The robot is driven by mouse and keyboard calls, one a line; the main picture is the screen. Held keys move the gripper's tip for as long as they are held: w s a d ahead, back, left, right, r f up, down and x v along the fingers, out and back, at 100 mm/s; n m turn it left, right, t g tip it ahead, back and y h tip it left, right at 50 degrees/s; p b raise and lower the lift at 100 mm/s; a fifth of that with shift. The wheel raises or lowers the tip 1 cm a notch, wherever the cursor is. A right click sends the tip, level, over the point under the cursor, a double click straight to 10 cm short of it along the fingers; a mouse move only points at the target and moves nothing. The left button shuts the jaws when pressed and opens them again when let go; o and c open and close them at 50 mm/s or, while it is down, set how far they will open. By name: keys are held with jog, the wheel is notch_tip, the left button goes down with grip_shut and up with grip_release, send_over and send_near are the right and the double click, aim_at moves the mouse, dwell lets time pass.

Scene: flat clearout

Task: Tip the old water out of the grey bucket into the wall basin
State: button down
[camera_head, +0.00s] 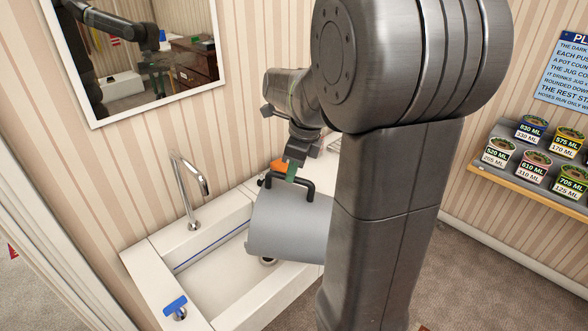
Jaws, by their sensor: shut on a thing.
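The grey bucket (288,226) hangs tilted on its side over the white wall basin (205,285), its lower end to the left. My gripper (290,176) is shut on the bucket's dark handle (307,186) above it. My arm hides the right part of the bucket and basin. I cannot see into the bucket, and no falling water shows. The basin's drain (267,261) shows just below the bucket.
A curved tap (190,195) stands at the basin's back, left of the bucket. A blue-handled valve (177,307) is on the front left rim. An orange thing (283,165) sits behind my gripper. A mirror (135,50) hangs above. Labelled tins (531,128) stand on a shelf (520,190) at right.

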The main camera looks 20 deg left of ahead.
jog(key=shift+s+a+r+h, duration=0.1)
jog(key=shift+a+r+h, duration=0.1)
jog(key=shift+a, duration=0.3)
jog(key=shift+s+a+r+h, duration=0.1)
jog(key=shift+a+h, duration=0.1)
jog(key=shift+a, duration=0.35)
jog(key=shift+a+r+h, duration=0.15)
jog(key=shift+a+h, duration=0.05)
jog(key=shift+a, duration=0.3)
jog(key=d+f+y+b, duration=0.1)
jog(key=d, duration=0.2)
jog(key=w+d+f+y+b, duration=0.1)
jog(key=d, duration=0.2)
jog(key=d+f+y+b, duration=0.1)
jog(key=d, duration=0.2)
jog(key=shift+w+d+y+b, duration=0.25)
jog(key=shift+y+b, duration=0.15)
jog(key=shift+d, duration=0.15)
jog(key=shift+d, duration=0.1)
jog(key=w+d+g+y, duration=0.1)
jog(key=d+y, duration=0.3)
jog(key=d, duration=0.3)
jog(key=shift+w+d+f+b, duration=0.15)
jog(key=shift+d+f+b, duration=0.05)
jog(key=shift+f+b, duration=0.15)
